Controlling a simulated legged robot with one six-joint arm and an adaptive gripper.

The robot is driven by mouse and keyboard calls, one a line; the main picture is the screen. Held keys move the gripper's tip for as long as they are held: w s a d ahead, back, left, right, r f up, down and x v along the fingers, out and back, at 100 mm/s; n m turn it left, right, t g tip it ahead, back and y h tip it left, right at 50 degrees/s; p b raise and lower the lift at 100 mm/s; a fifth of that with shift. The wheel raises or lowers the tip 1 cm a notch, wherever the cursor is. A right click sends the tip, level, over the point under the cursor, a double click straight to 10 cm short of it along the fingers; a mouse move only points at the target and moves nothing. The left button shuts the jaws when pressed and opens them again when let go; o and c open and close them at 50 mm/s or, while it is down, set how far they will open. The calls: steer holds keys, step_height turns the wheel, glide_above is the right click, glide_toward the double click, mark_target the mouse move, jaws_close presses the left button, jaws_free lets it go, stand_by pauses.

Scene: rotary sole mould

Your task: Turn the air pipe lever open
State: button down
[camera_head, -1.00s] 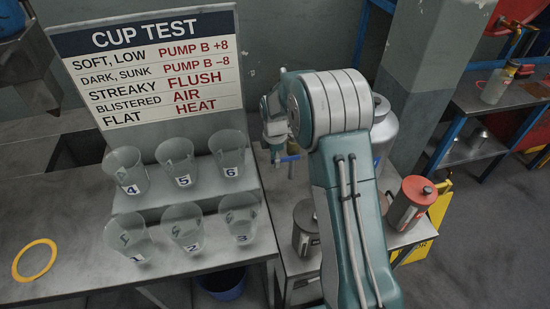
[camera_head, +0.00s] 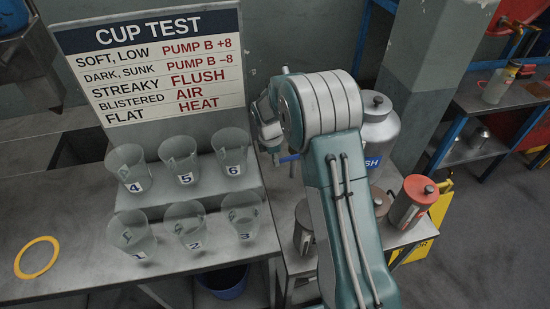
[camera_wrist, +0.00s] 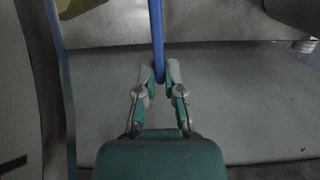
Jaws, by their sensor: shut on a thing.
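The blue lever (camera_wrist: 157,30) runs down from the top of the wrist view to between my fingertips. My gripper (camera_wrist: 158,78) is shut on its lower end, with one finger on each side. My arm hides most of the gripper there, and the pipe behind the lever cannot be made out.
A bench with several numbered clear cups (camera_head: 186,224), a yellow ring (camera_head: 37,257) and a cup test sign (camera_head: 150,65) is at left. A metal can (camera_head: 378,130), a red-lidded canister (camera_head: 411,203) and a yellow floor sign (camera_head: 440,210) are right of my arm.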

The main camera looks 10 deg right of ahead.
steer(key=shift+w+d, duration=0.1)
steer(key=c, duration=0.8)
jaws_free()
steer(key=shift+o, duration=0.2)
steer(key=r, duration=0.5)
steer(key=a+r, duration=0.1)
steer(key=r, duration=0.1)
steer(key=shift+r, duration=0.2)
steer(key=shift+o, duration=0.9)
steer(key=shift+a+f, duration=0.1)
